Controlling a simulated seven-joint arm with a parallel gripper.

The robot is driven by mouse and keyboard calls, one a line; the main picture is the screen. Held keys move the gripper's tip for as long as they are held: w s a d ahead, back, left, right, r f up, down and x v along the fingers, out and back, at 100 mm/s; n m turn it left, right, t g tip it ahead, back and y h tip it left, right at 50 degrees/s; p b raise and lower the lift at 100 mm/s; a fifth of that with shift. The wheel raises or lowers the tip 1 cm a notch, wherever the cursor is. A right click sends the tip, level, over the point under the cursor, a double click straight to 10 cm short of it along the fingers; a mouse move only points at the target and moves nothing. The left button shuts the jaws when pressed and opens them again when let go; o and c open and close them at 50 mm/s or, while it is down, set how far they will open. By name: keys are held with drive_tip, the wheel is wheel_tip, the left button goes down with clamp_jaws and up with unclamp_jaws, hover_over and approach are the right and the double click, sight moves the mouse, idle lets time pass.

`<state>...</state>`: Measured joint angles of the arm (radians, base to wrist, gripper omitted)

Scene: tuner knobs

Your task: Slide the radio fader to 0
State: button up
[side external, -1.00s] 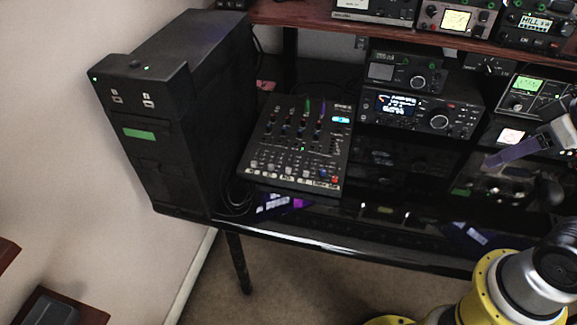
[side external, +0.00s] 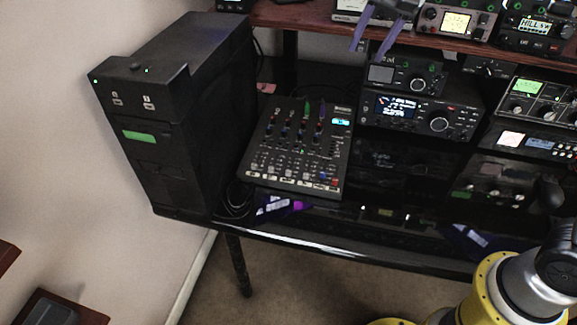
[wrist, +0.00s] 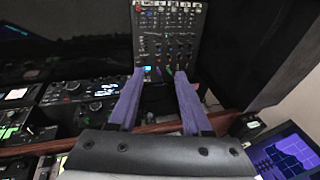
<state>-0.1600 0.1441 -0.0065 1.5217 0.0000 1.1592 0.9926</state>
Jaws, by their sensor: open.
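A black mixer with several coloured knobs and a row of faders (side external: 298,148) lies on the dark desk, left of the radios in the side view. In the wrist view the mixer (wrist: 167,38) is at the top centre, beyond my fingertips. My gripper (side external: 372,46) has two purple fingers hanging down at the top of the side view, in front of the upper shelf and right of the mixer. In the wrist view its fingers (wrist: 160,88) are apart with nothing between them. The gripper is clear of the mixer. Which fader is the radio fader, and its setting, cannot be told.
A black computer tower (side external: 180,110) stands left of the mixer. Stacked radios (side external: 420,112) are to its right. A wooden shelf (side external: 330,22) with more radios runs above the desk. The wrist view shows a lit screen (wrist: 285,150) at lower right.

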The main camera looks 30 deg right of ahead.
drive_tip(key=w+a+f+g, duration=0.1)
drive_tip(key=w+a+f, duration=0.3)
drive_tip(key=w+f, duration=0.15)
drive_tip(key=g, duration=0.3)
hover_over(289, 170)
wheel_tip(289, 170, down, 16)
drive_tip(key=f, duration=0.1)
drive_tip(key=shift+n+h, duration=0.3)
wheel_tip(289, 170, down, 13)
drive_tip(key=shift+a+r, duration=0.1)
drive_tip(key=shift+a, duration=0.05)
clamp_jaws()
